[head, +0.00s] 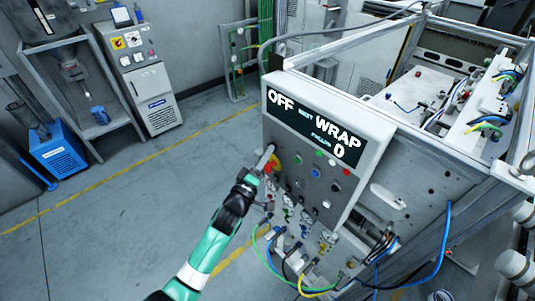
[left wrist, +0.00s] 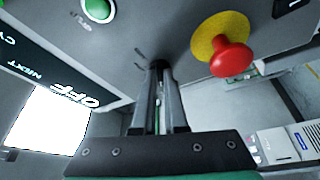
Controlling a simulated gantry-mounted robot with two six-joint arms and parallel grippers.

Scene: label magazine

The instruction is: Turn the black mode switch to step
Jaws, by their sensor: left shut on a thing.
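The control panel (head: 285,150) has a dark display (head: 310,122) reading OFF and WRAP, with a 0 below. My left gripper (head: 267,156) is at the panel's left side, below the OFF text. In the left wrist view its two fingers (left wrist: 159,70) are close together, with their tips at the panel face. They are shut on the mode switch, which the fingertips hide. A red mushroom button on a yellow disc (left wrist: 231,57) is beside the fingers. My right gripper is not in view.
A green button (left wrist: 98,9) is near the display. Below the display are several buttons, including a blue one (head: 336,188) and a white one (head: 326,205). Loose coloured cables (head: 300,270) hang lower down. The floor (head: 100,220) to the left is clear.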

